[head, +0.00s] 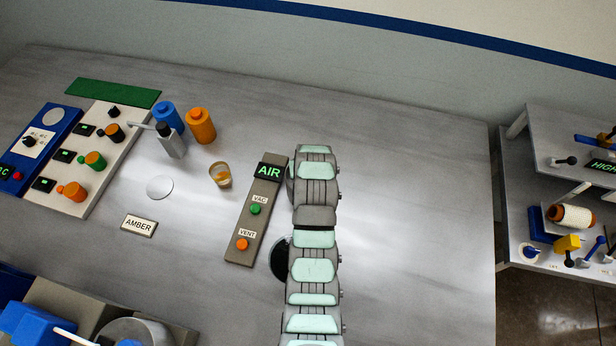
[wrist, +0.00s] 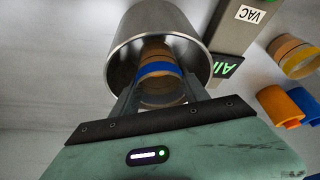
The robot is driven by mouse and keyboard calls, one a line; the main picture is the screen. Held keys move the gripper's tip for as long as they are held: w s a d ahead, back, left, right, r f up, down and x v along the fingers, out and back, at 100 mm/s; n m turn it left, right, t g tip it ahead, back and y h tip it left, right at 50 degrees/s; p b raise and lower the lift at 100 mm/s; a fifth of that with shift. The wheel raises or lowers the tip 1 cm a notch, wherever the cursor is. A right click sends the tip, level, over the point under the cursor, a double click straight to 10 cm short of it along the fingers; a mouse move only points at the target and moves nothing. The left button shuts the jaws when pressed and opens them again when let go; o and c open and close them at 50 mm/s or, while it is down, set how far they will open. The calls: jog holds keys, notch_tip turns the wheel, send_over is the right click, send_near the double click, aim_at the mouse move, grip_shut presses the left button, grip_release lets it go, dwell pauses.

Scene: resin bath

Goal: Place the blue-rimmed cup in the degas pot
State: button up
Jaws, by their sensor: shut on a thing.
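The blue-rimmed cup (wrist: 160,70) shows in the wrist view, with an amber-brown body and a blue band. My gripper (wrist: 160,88) is shut on it, one finger on each side. The degas pot (wrist: 155,20) is a grey metal cylinder with its mouth toward the wrist camera. The cup is at the pot's mouth and looks at least partly within its rim; whether it touches the bottom cannot be told. In the head view my arm hides the cup, the pot and my gripper.
A panel (head: 240,225) reading AIR, with VAC and VENT buttons, stands left of my arm. Another amber cup (head: 220,176), blue (head: 168,117) and orange (head: 201,126) bottles stand farther left. A dark disc (head: 279,259) shows partly beside my arm. The bench right of my arm is clear.

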jog(key=shift+f+p, duration=0.3)
jog(key=shift+f, duration=1.45)
jog(key=shift+f, duration=0.1)
jog(key=shift+f, duration=0.15)
jog(key=o, duration=1.4)
jog(key=shift+o, duration=0.2)
